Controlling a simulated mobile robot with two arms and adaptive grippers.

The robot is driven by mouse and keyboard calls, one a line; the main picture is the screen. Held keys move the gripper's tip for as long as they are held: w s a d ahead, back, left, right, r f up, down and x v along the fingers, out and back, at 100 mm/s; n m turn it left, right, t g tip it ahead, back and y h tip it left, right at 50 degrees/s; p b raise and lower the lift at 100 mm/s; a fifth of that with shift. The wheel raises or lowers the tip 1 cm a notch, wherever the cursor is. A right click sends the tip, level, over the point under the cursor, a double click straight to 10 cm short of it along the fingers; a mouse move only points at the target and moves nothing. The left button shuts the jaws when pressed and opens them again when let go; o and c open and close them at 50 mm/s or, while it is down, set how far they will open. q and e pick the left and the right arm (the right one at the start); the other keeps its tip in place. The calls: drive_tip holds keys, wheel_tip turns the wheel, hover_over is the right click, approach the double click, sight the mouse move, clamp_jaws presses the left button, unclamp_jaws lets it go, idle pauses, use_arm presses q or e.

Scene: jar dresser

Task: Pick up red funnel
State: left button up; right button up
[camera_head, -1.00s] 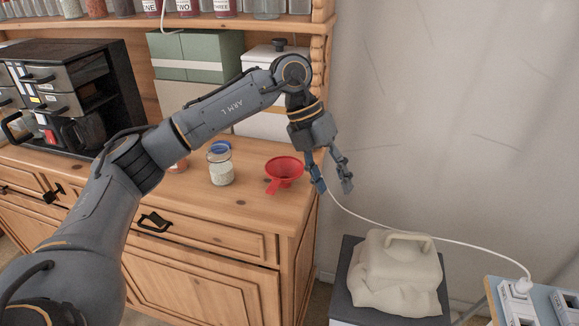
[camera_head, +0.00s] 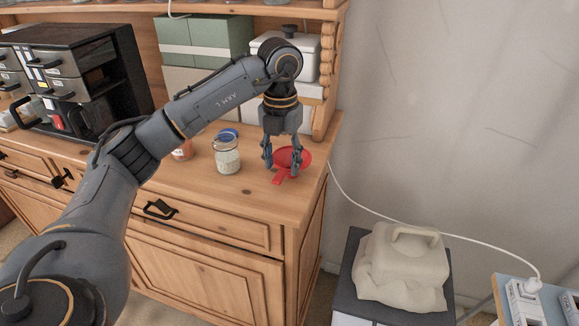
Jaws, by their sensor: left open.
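The red funnel (camera_head: 303,156) lies on the wooden dresser top near its right end, its wide rim toward the back and a flat tab or handle pointing to the front left. My left gripper (camera_head: 281,170) points straight down over the funnel with its two fingers spread. My right gripper does not show.
A black drawer unit (camera_head: 95,65) is at left.

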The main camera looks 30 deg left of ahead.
sight(280, 174)
use_arm(q)
drive_tip(key=shift+a+f+p, duration=0.1)
drive_tip(key=shift+f+p, duration=0.25)
drive_tip(key=f, duration=0.1)
drive_tip(key=f+p, duration=0.1)
drive_tip(key=f, duration=0.1)
drive_tip(key=shift+a+f+p, duration=0.25)
drive_tip(key=shift+f+p, duration=0.05)
drive_tip(key=shift+w+f, duration=0.1)
drive_tip(key=shift+f, duration=0.35)
drive_tip(key=shift+c, duration=0.2)
clamp_jaws()
